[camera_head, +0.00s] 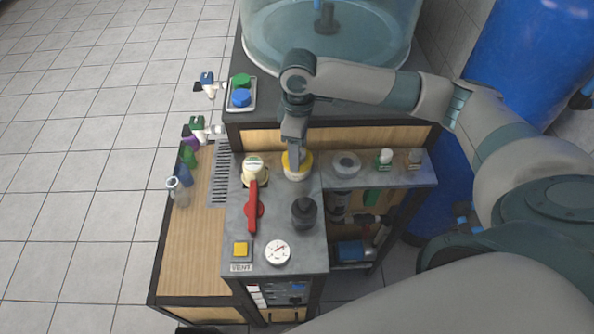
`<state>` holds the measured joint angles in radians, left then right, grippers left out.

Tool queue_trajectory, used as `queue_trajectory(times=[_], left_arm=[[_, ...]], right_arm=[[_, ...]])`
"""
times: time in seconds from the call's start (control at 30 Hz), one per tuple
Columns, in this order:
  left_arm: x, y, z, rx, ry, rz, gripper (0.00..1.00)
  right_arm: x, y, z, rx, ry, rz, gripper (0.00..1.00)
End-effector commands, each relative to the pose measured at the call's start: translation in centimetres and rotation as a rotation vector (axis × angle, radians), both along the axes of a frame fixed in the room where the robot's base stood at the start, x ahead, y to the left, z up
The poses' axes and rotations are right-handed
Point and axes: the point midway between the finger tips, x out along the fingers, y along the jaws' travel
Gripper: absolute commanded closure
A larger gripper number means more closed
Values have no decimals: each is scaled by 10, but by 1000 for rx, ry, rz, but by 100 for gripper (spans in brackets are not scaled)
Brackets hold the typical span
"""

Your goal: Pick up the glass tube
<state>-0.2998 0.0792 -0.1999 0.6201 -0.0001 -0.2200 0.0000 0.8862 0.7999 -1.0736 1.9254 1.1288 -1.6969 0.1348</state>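My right gripper (297,160) comes in from the right and points down at a white fitting with a yellow ring (299,173) on the grey worktop. Its fingers overlap the fitting in this view. I cannot tell whether they grip it or how far apart they are. No item is clearly recognisable as the glass tube. A small clear glass vessel (181,194) stands at the left edge of the wooden shelf, and a large clear glass cylinder (391,35) stands at the back. My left gripper is not in view.
A red lever (254,208), black knob (305,213), gauge (277,252) and yellow button (240,249) crowd the worktop. A tray (241,107) holds green and blue caps. Blue tanks (535,55) stand at right. The wooden shelf's front (190,265) is clear.

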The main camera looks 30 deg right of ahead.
Motion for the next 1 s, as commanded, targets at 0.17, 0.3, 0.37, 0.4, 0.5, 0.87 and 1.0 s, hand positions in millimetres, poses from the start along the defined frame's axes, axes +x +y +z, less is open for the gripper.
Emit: queue_trajectory(times=[0.17, 0.3, 0.37, 0.4, 0.5, 0.87, 1.0], left_arm=[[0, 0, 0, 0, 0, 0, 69], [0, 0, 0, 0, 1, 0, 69], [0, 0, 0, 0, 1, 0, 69], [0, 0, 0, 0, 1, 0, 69], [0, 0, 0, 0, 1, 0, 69], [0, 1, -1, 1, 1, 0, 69], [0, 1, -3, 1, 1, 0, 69]], right_arm=[[0, 0, 0, 0, 0, 0, 43], [0, 0, 0, 0, 0, 1, 43], [0, 0, 0, 0, 0, 1, 52], [0, 0, 0, 0, 0, 1, 62], [0, 0, 0, 0, 0, 1, 78], [0, 0, 1, 1, -1, 1, 77], [0, 1, 7, 2, -1, 1, 77]])
